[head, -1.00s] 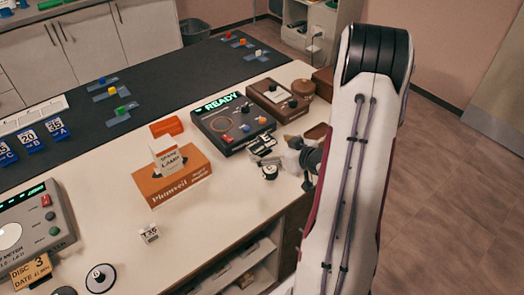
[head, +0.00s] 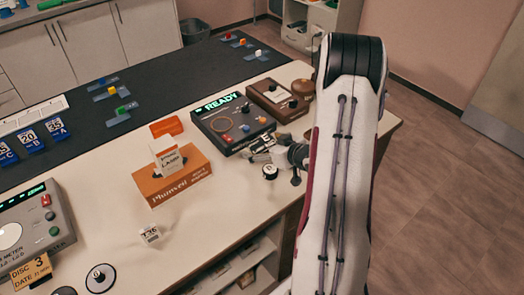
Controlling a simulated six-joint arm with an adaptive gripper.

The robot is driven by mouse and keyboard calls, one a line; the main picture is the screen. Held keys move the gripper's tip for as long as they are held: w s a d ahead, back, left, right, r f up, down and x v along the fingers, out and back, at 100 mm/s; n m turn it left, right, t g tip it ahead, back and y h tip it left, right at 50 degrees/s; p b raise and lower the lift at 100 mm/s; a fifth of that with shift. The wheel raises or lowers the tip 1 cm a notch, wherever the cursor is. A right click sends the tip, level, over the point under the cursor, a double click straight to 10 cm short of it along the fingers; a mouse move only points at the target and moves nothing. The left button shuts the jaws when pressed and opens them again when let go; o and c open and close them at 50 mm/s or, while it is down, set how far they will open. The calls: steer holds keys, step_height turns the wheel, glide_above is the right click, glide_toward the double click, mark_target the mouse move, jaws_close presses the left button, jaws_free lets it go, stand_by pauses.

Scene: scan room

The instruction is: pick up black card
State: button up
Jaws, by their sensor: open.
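A small dark item with pale markings (head: 265,139) lies on the white counter just in front of the READY console; it may be the black card, but it is too small and partly covered to be sure. My gripper (head: 262,154) is low over the counter beside it, reaching in from the right. Its jaws are open, and nothing shows held between them. My wrist hides part of the counter to the right.
A black round knob-like piece (head: 270,173) stands just in front of my gripper. The READY console (head: 232,122) and a brown box (head: 279,100) are behind. An orange carton (head: 173,178) stands left. The counter's front edge is close.

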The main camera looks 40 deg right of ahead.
mark_target(262, 144)
steer(key=shift+w+f, duration=0.2)
steer(key=shift+w, duration=0.1)
steer(key=c, duration=1.3)
steer(key=shift+o, duration=0.2)
steer(key=shift+r, duration=0.15)
steer(key=shift+r, duration=4.9)
